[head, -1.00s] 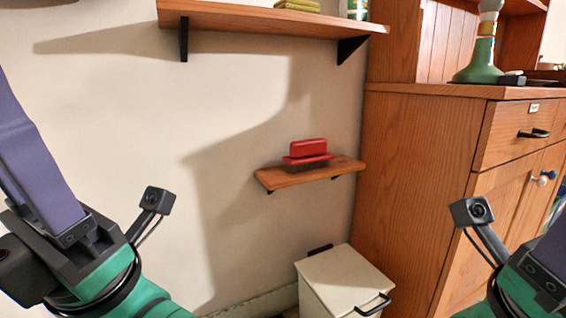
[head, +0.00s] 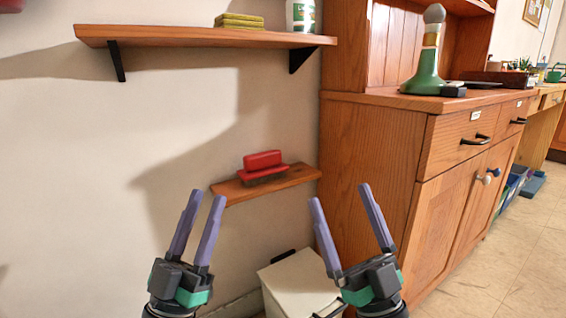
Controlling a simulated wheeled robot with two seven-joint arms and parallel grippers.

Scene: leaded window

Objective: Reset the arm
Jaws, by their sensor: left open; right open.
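My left gripper (head: 206,193) is at the lower left in the head view, with two purple fingers pointing up and apart. It is open and empty, in front of the pale wall. My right gripper (head: 338,194) is at the lower middle, also with its purple fingers spread. It is open and empty, in front of the white bin and the side of the wooden cabinet. Neither gripper touches anything that I can see. The forearms behind the grippers are mostly out of view below.
A red brush (head: 263,164) lies on a small wall shelf (head: 300,175). A longer shelf (head: 200,38) above holds yellow-green sponges (head: 240,20) and a white-green container (head: 301,14). A white bin (head: 298,282) stands below. The wooden cabinet (head: 375,165) bears a green-based object (head: 427,75). Floor (head: 490,262) is free at right.

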